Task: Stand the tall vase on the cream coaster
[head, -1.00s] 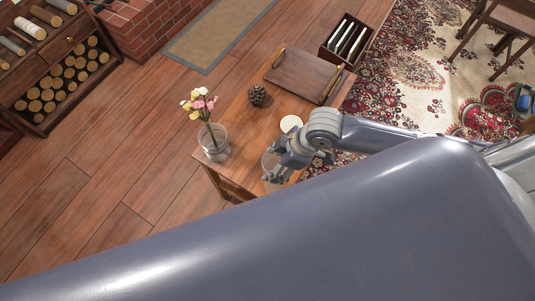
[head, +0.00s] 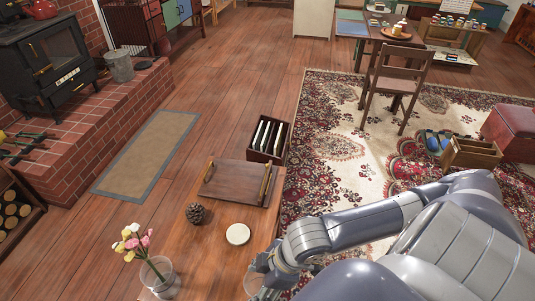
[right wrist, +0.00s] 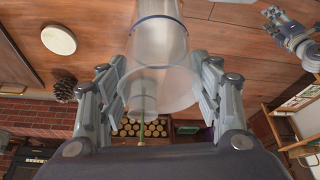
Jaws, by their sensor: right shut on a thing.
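The tall vase (right wrist: 160,50) is clear glass with a thin blue band. It stands between the two fingers of my right gripper (right wrist: 162,65), which is shut on it. In the head view, the vase (head: 254,284) is at the near part of the wooden table, partly hidden by my right gripper (head: 268,265). I cannot tell whether its base touches the table. The round cream coaster (head: 238,234) lies bare on the table, beyond the vase; it also shows in the right wrist view (right wrist: 58,39). My left gripper (right wrist: 290,32) shows only in the right wrist view, its opening unclear.
A glass of flowers (head: 158,272) stands left of the held vase. A pinecone (head: 195,213) lies left of the coaster. A wooden tray (head: 232,183) with brass handles lies behind them. A file box (head: 268,139) stands past the table's far end.

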